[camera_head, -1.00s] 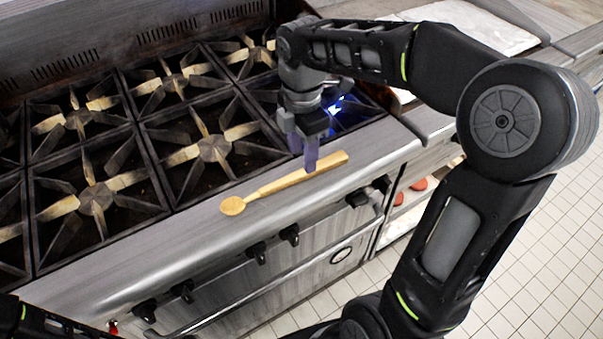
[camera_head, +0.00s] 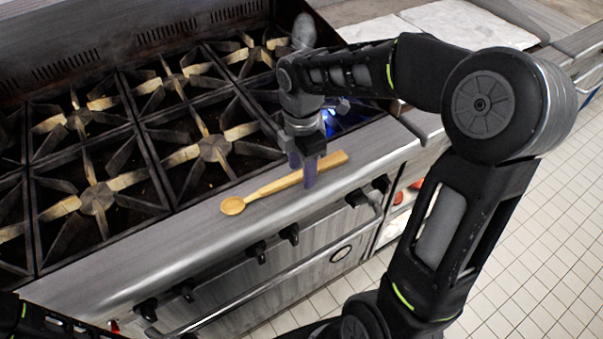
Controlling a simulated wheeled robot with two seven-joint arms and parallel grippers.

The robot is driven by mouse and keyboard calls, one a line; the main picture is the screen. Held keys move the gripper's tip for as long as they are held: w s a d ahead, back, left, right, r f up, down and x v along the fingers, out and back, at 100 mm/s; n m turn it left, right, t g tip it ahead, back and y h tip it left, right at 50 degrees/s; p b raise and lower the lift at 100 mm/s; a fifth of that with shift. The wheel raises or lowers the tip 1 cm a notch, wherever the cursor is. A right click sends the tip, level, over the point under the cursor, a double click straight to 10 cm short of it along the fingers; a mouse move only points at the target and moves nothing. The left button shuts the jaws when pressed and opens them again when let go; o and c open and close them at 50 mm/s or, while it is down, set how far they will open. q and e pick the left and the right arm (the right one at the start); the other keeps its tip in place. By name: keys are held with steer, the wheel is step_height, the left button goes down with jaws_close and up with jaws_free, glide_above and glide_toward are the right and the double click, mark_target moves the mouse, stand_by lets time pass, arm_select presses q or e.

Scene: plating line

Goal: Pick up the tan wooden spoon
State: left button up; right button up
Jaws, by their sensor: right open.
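The tan wooden spoon (camera_head: 270,189) lies on the steel front ledge of the stove, its bowl to the left and its handle running up to the right. My right gripper (camera_head: 302,170) is open and points down over the handle. One finger is in front of the handle and hides a short part of it; the other shows just behind it. I cannot tell whether the fingers touch the spoon. My left gripper is not in view; only a dark part of my left arm shows at the lower left corner.
The stove top (camera_head: 150,132) with several burner grates lies behind the ledge. Knobs and a long handle rail (camera_head: 270,283) are on its front. White sheets (camera_head: 468,22) lie on the counter at the upper right. Tiled floor is at the right.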

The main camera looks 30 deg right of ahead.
jaws_close()
stand_by(0.6)
